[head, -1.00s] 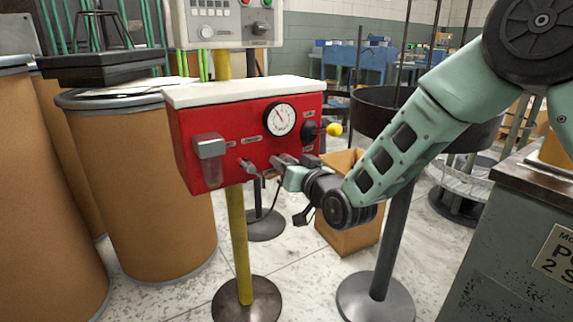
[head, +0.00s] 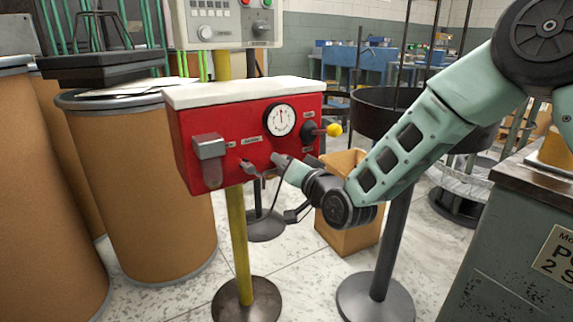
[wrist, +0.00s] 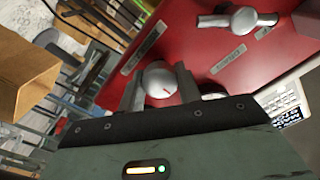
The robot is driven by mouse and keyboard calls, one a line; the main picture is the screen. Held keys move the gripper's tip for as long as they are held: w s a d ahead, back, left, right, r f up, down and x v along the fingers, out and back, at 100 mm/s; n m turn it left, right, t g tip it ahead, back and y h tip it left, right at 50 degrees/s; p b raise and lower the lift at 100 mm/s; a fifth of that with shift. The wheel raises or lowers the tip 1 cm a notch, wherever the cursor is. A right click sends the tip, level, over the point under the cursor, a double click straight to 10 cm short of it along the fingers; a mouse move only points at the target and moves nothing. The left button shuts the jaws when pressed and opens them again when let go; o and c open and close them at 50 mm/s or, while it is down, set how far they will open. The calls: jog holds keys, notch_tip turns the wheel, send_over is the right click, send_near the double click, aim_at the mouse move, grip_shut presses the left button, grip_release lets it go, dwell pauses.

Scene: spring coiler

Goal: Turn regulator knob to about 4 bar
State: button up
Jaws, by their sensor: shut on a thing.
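The red regulator panel (head: 230,125) with a white top stands on a yellow post. Its round white gauge (head: 280,119) has a needle pointing about straight up; the scale numbers are too small to read. The regulator knob (wrist: 159,82) is a round silver knob with a red mark, seen in the wrist view between my fingers. My gripper (wrist: 157,88) is shut on this knob, with one finger on each side. In the head view my gripper (head: 280,162) reaches the lower front of the panel from the right, and it hides the knob there.
A yellow-tipped lever (head: 333,129) sticks out right of the gauge, above my wrist. A silver filter unit (head: 209,150) is at the panel's left. A silver handle (wrist: 238,20) shows in the wrist view. A cardboard box (head: 345,235) stands on the floor below my arm.

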jog(key=o, duration=1)
jog(key=shift+d, duration=0.1)
jog(key=p+v, duration=0.2)
jog(key=v, duration=1.5)
jog(key=shift+s+d, duration=0.1)
jog(key=shift+s, duration=0.05)
